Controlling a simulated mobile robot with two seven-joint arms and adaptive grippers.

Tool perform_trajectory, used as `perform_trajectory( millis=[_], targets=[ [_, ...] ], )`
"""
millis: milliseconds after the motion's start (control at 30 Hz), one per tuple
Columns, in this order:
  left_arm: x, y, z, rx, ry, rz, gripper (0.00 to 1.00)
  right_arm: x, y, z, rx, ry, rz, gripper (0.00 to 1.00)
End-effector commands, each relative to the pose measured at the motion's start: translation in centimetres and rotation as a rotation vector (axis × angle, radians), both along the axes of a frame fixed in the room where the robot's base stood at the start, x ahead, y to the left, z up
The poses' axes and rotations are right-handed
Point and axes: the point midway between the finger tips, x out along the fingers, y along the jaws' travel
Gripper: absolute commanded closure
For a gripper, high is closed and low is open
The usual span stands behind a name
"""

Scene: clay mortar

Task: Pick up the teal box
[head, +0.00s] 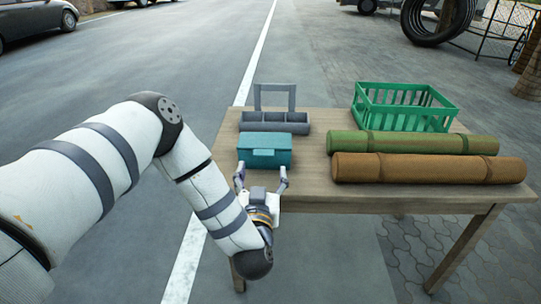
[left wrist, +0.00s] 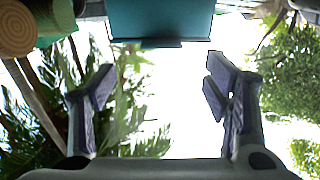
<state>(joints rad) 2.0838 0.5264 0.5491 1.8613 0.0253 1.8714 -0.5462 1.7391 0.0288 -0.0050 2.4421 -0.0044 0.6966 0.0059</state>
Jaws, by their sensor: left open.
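The teal box (head: 264,149) sits on the left part of the wooden table, lid shut, with a small latch on its near side. My left gripper (head: 261,178) is open at the near edge of the table, its two fingers pointing toward the box. The fingers are spread about as wide as the box. In the left wrist view the box (left wrist: 161,20) is at the top middle, beyond and between the open fingers (left wrist: 160,82). Nothing is between the fingers. My right gripper is not in view.
A grey caddy (head: 275,121) stands right behind the box. A green crate (head: 405,108) is at the back right of the table (head: 350,197). A green roll (head: 412,143) and a brown roll (head: 428,168) lie to the right of the box.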

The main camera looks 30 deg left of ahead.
Motion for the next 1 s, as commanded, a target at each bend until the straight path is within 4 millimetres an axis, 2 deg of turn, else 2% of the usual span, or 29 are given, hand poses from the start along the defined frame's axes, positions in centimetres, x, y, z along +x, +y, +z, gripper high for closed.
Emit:
perform_trajectory(
  millis=[433,700,767,1000],
  targets=[
    [6.2,4.1,-0.4,-0.001,-0.001,0.000,0.30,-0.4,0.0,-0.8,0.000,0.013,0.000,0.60],
    [6.8,4.4,-0.2,-0.001,0.000,-0.002,0.30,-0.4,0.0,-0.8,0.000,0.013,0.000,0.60],
    [6.8,4.4,-0.2,-0.001,0.000,-0.002,0.41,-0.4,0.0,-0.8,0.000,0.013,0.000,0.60],
    [6.8,4.3,-0.2,-0.001,0.000,-0.002,0.96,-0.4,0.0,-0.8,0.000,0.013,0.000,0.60]
  ],
)
